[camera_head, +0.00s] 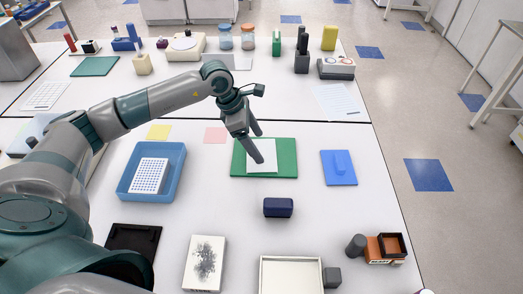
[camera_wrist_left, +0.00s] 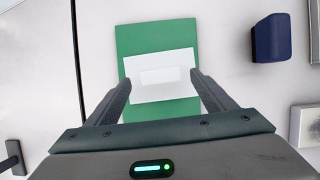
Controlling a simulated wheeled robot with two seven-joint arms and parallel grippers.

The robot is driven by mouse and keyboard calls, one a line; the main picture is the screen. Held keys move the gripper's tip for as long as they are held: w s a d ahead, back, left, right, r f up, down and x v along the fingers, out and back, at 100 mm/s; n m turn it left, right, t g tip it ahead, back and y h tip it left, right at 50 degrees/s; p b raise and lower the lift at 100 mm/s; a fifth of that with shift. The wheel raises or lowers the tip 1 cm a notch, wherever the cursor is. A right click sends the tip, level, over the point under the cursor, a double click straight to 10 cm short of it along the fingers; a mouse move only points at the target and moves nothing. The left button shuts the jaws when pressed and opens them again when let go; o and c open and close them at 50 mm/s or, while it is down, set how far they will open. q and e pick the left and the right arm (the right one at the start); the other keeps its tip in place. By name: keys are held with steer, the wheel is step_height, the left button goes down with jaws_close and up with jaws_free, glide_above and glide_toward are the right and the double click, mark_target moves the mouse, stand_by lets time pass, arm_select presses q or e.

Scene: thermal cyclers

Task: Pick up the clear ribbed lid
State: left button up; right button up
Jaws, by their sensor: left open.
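A pale whitish rectangular plate (camera_head: 262,166), which looks like the clear lid, lies flat on a green mat (camera_head: 285,160) in the head view. It also shows in the left wrist view (camera_wrist_left: 150,91), with a lighter rectangle in its middle; I cannot make out ribs. My left gripper (camera_head: 258,146) is open and empty above the plate. In the wrist view its two fingers (camera_wrist_left: 161,79) appear on either side of the plate's near part, pointing down towards it. I cannot tell the remaining height exactly. My right gripper is not in view.
A dark blue block (camera_head: 278,207) stands just in front of the green mat. A blue plate with a raised part (camera_head: 339,168) lies to the right. A blue tray (camera_head: 175,192) holding a white rack (camera_head: 149,176) is to the left. Bare white table surrounds the mat.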

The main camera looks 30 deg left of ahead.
arm_select(q)
steer(key=shift+x, duration=1.1)
steer(key=c, duration=1.1)
